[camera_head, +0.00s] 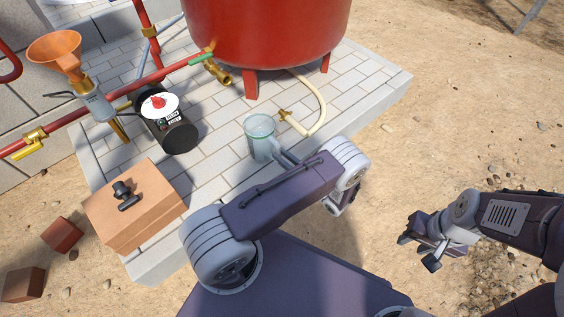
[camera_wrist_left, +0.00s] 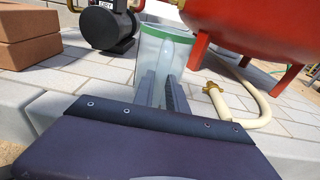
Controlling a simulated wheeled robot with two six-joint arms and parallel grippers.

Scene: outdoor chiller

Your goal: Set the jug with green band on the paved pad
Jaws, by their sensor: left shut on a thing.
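The clear jug (camera_head: 261,140) is over the paved pad (camera_head: 225,172), in front of the red tank. In the left wrist view the jug (camera_wrist_left: 150,62) stands about upright and shows a green band at its rim. My left gripper (camera_head: 284,158) is shut on the jug at its near side; its fingers (camera_wrist_left: 163,84) reach the jug in the wrist view. The jug's base is partly hidden, so I cannot tell whether it touches the paving. My right gripper (camera_head: 416,252) is empty, fingers apart, over the sandy ground at the right.
The red tank (camera_head: 262,35) stands on legs behind the jug. A cream hose (camera_head: 320,108) with a brass fitting lies right of it. A black pump (camera_head: 170,130) and a brown block (camera_head: 135,205) are at left. An orange funnel (camera_head: 56,50) stands beside red pipes.

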